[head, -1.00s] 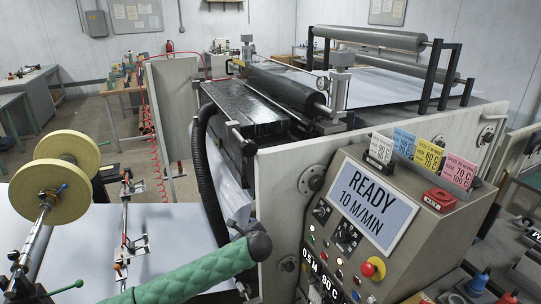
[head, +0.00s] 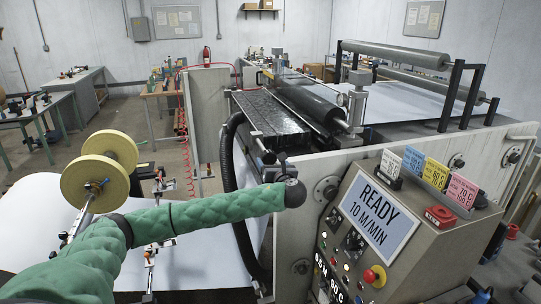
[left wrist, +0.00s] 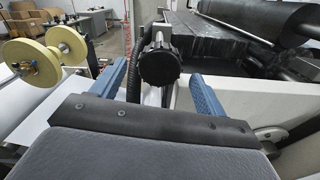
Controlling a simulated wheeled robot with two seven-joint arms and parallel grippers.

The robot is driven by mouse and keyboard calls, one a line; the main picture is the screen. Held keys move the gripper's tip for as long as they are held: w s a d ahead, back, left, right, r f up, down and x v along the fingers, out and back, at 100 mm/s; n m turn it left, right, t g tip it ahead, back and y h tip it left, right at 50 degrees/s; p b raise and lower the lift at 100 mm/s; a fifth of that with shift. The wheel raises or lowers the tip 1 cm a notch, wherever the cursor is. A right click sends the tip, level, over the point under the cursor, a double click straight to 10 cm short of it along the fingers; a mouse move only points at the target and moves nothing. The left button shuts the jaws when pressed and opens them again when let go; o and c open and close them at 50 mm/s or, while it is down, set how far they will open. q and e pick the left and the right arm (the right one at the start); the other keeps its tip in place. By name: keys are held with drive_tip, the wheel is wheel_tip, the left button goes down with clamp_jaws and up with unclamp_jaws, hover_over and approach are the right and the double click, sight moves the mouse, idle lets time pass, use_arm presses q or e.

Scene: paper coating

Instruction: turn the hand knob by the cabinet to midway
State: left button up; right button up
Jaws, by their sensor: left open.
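A black ribbed hand knob (left wrist: 160,66) on a shaft shows in the middle of the left wrist view. The two blue fingers of my left gripper (left wrist: 160,76) are spread apart, one on each side of the knob in the picture. No contact shows, and I cannot tell how deep the knob sits between them. In the head view my left gripper (head: 271,164) is small and dark at the end of the green-sleeved arm, beside the cabinet's near left edge. The cabinet (head: 380,235) carries a READY screen (head: 379,215). My right gripper is not in view.
A red emergency button (head: 375,276) and coloured cards (head: 436,173) are on the cabinet. Black rollers (head: 310,98) lie behind the gripper. A black hose (head: 230,180) hangs close by. A yellow reel (head: 100,175) stands at left over white paper (head: 35,215).

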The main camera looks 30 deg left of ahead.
sight(270, 159)
use_arm(q)
drive_tip(key=p+x, duration=0.1)
drive_tip(key=x, duration=0.2)
drive_tip(key=shift+w+a+r+p, duration=0.2)
drive_tip(key=shift+r+p, duration=0.05)
drive_tip(key=shift+p, duration=0.15)
drive_tip(key=shift+w+a+f, duration=0.25)
drive_tip(key=shift+w+a, duration=0.25)
drive_tip(key=shift+a, duration=0.15)
drive_tip(key=c, duration=1)
